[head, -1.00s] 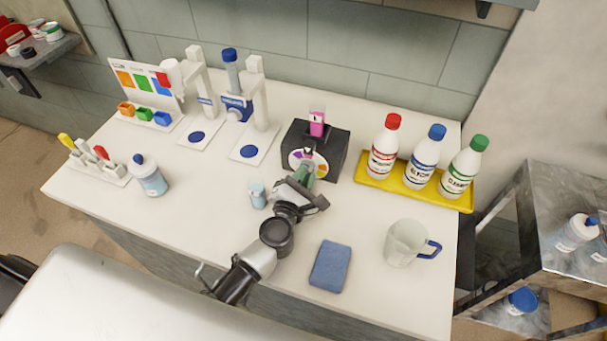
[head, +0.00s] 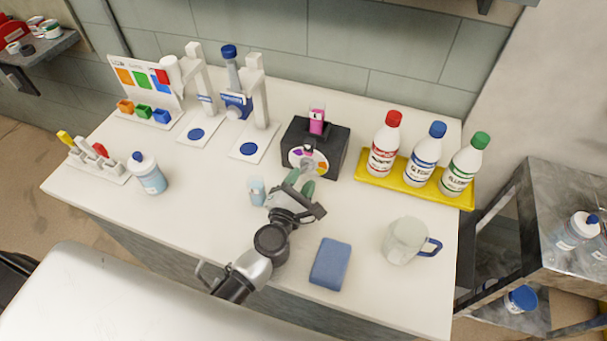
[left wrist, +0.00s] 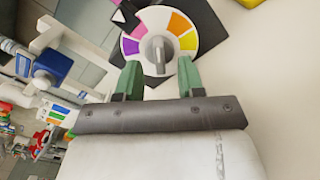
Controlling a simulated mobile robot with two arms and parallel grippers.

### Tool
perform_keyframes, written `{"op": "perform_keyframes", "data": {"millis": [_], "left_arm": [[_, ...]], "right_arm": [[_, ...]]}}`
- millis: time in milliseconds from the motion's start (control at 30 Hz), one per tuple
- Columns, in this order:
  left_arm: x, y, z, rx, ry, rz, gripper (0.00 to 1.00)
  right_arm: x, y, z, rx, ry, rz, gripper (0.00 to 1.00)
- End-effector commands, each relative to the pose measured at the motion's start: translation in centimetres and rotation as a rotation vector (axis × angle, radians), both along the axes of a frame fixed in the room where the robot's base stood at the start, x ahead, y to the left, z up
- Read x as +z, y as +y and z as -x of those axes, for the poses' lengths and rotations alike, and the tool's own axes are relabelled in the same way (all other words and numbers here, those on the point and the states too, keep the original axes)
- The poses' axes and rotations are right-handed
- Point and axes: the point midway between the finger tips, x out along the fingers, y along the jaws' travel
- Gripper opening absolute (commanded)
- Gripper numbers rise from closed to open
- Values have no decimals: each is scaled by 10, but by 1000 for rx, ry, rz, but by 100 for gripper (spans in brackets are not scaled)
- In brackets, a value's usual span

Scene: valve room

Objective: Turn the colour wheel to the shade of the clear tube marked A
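The colour wheel (head: 315,158) is a white disc with coloured segments on the front of a black box (head: 336,150). In the left wrist view the wheel (left wrist: 134,31) shows purple on the left, orange and yellow on the right, and a grey knob (left wrist: 155,50) at its centre. A tube with pink contents (head: 317,122) stands in the top of the box; I cannot read a mark on it. My left gripper (head: 299,182) has green fingertips, spread apart and empty, just in front of the wheel. It also shows in the left wrist view (left wrist: 159,79), below the knob.
A small clear bottle (head: 257,192) stands left of my left gripper. A blue sponge (head: 330,264) and a mug (head: 404,241) are in front. A yellow tray (head: 369,178) with three bottles stands right of the box. White stands (head: 251,151) stand to the left.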

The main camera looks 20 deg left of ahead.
Motion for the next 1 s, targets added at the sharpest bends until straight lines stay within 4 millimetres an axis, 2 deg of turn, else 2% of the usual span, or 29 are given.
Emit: {"op": "perform_keyframes", "data": {"millis": [33,200,400,600,1000], "left_arm": [[-3,1,12,0,3,0,38],[-4,2,47,0,4,0,38],[-3,3,75,1,2,0,38],[-1,3,84,1,1,-1,38],[0,3,83,1,1,0,38]], "right_arm": [[-3,0,0,0,0,0,62],[-11,0,0,0,0,0,62],[-18,0,0,0,0,0,62],[-19,0,0,0,0,0,62],[-19,0,0,0,0,0,62]]}}
